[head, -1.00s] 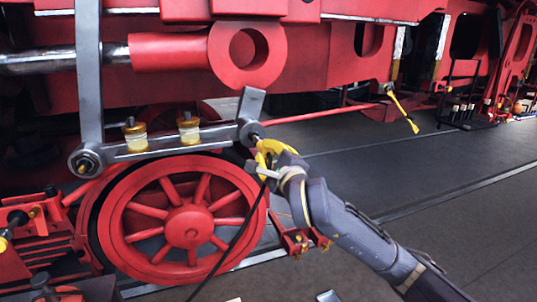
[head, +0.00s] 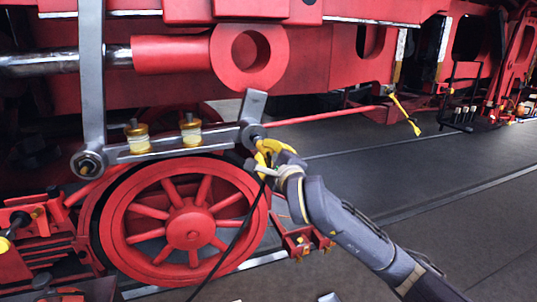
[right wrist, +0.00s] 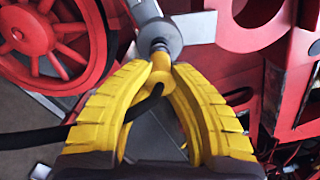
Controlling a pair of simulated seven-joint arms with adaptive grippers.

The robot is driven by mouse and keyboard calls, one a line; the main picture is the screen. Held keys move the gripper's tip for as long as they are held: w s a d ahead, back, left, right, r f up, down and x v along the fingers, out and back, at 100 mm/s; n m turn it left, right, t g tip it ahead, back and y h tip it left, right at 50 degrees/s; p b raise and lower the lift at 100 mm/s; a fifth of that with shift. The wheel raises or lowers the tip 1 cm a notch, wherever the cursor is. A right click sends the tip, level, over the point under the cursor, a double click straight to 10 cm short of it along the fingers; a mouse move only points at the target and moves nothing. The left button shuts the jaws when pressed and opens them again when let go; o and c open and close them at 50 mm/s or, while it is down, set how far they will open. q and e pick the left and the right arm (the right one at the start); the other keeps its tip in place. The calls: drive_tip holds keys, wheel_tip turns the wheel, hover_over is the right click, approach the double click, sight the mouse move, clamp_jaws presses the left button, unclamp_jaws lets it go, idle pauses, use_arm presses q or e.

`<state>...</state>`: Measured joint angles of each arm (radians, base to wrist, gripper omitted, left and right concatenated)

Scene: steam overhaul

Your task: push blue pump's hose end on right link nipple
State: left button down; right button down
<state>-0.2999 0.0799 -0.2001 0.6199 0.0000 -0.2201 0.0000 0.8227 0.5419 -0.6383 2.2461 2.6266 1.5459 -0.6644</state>
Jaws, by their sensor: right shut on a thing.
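The steel link (head: 185,147) spans above the red wheel in the head view. Its right end carries a small grey nipple (right wrist: 158,46), seen at the top middle of the right wrist view. My right gripper (head: 262,160) has its yellow fingers shut on the yellow hose end (right wrist: 155,75). The hose end lines up with the nipple and appears to meet its tip; I cannot tell how far it sits on it. The black hose (right wrist: 75,136) leaves the fingers to the left and hangs down across the wheel. The blue pump and my left gripper are not in view.
The red spoked wheel (head: 188,225) stands just below the link. The dark floor (head: 430,180) at right is mostly clear.

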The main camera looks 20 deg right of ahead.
drive_tip(key=shift+w, duration=0.85)
idle(0.4)
drive_tip(key=c, duration=1.2)
unclamp_jaws()
drive_tip(key=shift+c, duration=0.2)
